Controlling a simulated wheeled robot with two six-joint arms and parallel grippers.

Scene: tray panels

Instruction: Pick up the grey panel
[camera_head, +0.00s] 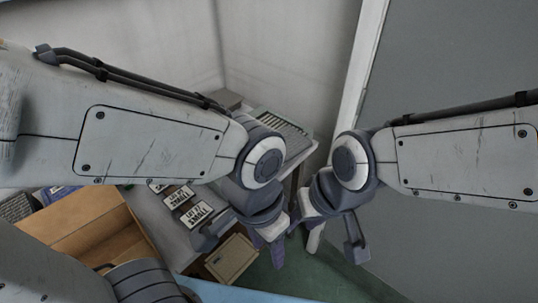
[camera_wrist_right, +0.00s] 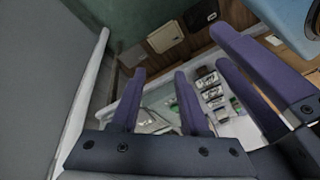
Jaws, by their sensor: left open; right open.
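In the right wrist view a dark grey panel (camera_wrist_right: 201,15) lies at the top, beside a paler grey-beige panel (camera_wrist_right: 165,35) and a dark brown panel (camera_wrist_right: 134,54). I cannot tell for sure which one is the grey panel. In the head view one beige-looking panel (camera_head: 232,259) shows below the table edge, partly behind my left arm. My left gripper (camera_head: 267,248) is open and empty, right of that panel. My right gripper (camera_head: 304,232) is open and empty, close beside the left one. Both also show in the wrist view, right (camera_wrist_right: 159,74) and left (camera_wrist_right: 220,47).
A table holds labelled boxes (camera_head: 195,214) and a slotted grey unit (camera_head: 283,130) at its far end. An open cardboard box (camera_head: 90,232) stands at the left. A grey wall panel (camera_head: 450,75) fills the right side. Green floor (camera_head: 290,280) shows below the grippers.

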